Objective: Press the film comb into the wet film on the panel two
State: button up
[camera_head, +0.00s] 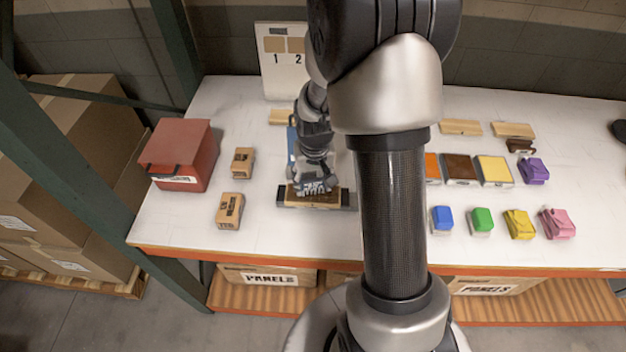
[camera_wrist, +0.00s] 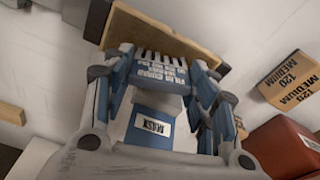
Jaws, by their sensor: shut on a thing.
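My gripper (camera_head: 314,180) is low over the front left of the table, shut on the film comb (camera_wrist: 160,62). The comb is blue with white teeth and printed lettering. In the wrist view it sits between my gripper's fingers (camera_wrist: 160,75), with its teeth at the edge of a wooden panel (camera_wrist: 130,27). I cannot tell whether the teeth touch the panel's face. In the head view the panel (camera_head: 316,202) lies across a dark holder (camera_head: 284,196), right under my gripper. No number shows on this panel, and any wet film on it cannot be made out.
A blue thing labelled MASK (camera_wrist: 152,128) shows between my fingers. Sanding blocks (camera_head: 229,211) and a red box (camera_head: 180,155) stand left. A board marked 1 and 2 (camera_head: 280,75) stands behind. Colour trays (camera_head: 493,171) and coloured blocks (camera_head: 482,220) are right. The table's front edge is close.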

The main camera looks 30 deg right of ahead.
aim_at(311, 181)
jog(key=shift+f, duration=0.1)
jog(key=shift+r+p, duration=2.65)
jog(key=shift+r, duration=0.95)
jog(key=shift+f, duration=0.1)
jog(key=shift+w+a+f+b, duration=0.1)
jog(key=shift+a+f+b, duration=0.05)
jog(key=shift+a+b, duration=0.2)
jog(key=a+f+n+b, duration=0.3)
jog(key=a+b, duration=0.3)
jog(key=a, duration=0.5)
jog(key=shift+a+f+n+b, duration=0.3)
jog(key=shift+a+f+n, duration=0.1)
jog(key=shift+f, duration=0.35)
